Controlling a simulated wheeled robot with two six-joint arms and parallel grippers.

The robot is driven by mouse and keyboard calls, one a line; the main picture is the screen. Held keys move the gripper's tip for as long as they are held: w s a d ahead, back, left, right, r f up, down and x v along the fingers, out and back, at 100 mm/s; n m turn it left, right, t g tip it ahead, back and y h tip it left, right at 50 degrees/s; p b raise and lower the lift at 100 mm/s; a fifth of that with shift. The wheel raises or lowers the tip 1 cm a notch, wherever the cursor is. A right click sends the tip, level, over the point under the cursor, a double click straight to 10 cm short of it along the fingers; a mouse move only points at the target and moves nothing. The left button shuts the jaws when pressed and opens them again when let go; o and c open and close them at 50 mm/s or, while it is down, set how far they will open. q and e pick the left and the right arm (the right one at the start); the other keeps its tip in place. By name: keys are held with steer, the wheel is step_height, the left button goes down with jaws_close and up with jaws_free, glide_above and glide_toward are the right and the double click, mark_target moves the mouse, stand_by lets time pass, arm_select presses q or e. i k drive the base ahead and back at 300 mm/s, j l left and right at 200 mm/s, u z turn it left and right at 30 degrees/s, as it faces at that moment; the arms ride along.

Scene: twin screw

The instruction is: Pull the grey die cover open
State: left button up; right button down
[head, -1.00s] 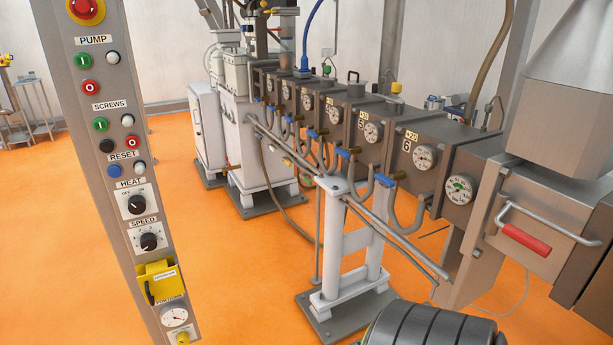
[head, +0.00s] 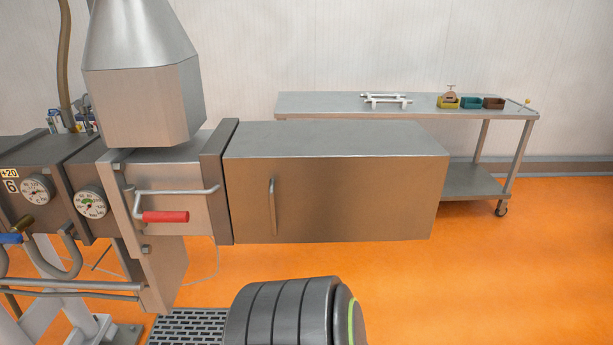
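The grey die cover (head: 350,198) is a large metal box at the middle of the head view, right of the machine's end. Its front face has a vertical bar handle (head: 272,206) near the left edge. The cover sits against a dark upright flange (head: 217,185), with no visible gap between them. Neither of my grippers is in view.
Left of the cover is a block with a bent rail and a red grip (head: 166,217), under a metal hood (head: 145,90). A wheeled table (head: 330,104) with small coloured bins stands behind. A black ribbed cylinder (head: 290,312) is in front. Orange floor lies clear at right.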

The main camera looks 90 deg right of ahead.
mark_target(287, 181)
steer(key=k+l+z, duration=0.15)
steer(key=z, duration=2.65)
